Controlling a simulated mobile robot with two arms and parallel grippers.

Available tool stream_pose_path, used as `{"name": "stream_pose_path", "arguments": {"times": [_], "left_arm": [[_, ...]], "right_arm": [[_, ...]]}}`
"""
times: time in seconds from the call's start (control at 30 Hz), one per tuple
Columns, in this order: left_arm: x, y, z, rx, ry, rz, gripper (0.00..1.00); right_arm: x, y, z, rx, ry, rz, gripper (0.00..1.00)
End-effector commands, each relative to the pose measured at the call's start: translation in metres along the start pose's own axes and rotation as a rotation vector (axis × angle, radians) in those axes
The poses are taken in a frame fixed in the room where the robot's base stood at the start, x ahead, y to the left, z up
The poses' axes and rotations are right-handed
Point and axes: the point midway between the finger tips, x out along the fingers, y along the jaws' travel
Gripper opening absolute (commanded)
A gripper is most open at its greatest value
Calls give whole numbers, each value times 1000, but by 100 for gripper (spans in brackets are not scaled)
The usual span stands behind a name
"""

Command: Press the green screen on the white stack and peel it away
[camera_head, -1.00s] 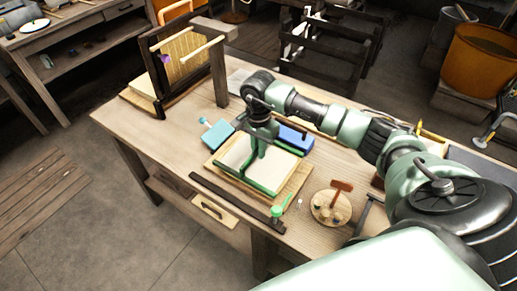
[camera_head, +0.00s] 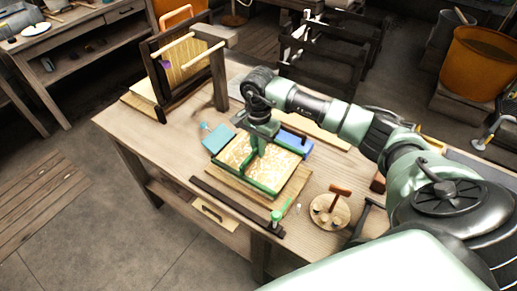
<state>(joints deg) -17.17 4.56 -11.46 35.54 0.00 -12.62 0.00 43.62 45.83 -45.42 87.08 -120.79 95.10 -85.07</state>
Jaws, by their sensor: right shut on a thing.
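My right gripper (camera_head: 259,148) reaches down from above and is shut on the green screen (camera_head: 262,188), at a green upright part near its middle. The screen's green bars lie around and across a pale rectangular surface on the table. This surface, which appears to be the white stack (camera_head: 240,153), carries a golden-brown pattern on white. Whether the screen touches it or hovers just above cannot be told. My gripper and arm hide part of the screen's far side. My left gripper is not in view.
A wooden board (camera_head: 288,200) lies under the stack. A light-blue block (camera_head: 217,138) and a blue box (camera_head: 297,141) flank it at the back. A round palette (camera_head: 329,211) and a green-topped tool (camera_head: 276,217) are near the front right. A wooden frame (camera_head: 187,65) stands at the back left.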

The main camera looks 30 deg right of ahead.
Motion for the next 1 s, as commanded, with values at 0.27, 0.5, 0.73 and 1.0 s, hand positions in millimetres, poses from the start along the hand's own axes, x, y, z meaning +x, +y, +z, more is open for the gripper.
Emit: {"name": "stream_pose_path", "arguments": {"times": [0.27,0.5,0.73,1.0], "left_arm": [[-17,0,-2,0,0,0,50],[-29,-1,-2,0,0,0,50],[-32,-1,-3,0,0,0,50],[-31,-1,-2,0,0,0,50]], "right_arm": [[-32,0,-1,1,2,0,0],[-56,0,0,0,0,-2,0],[-63,0,0,0,0,1,0],[-62,0,0,0,0,0,0]]}}
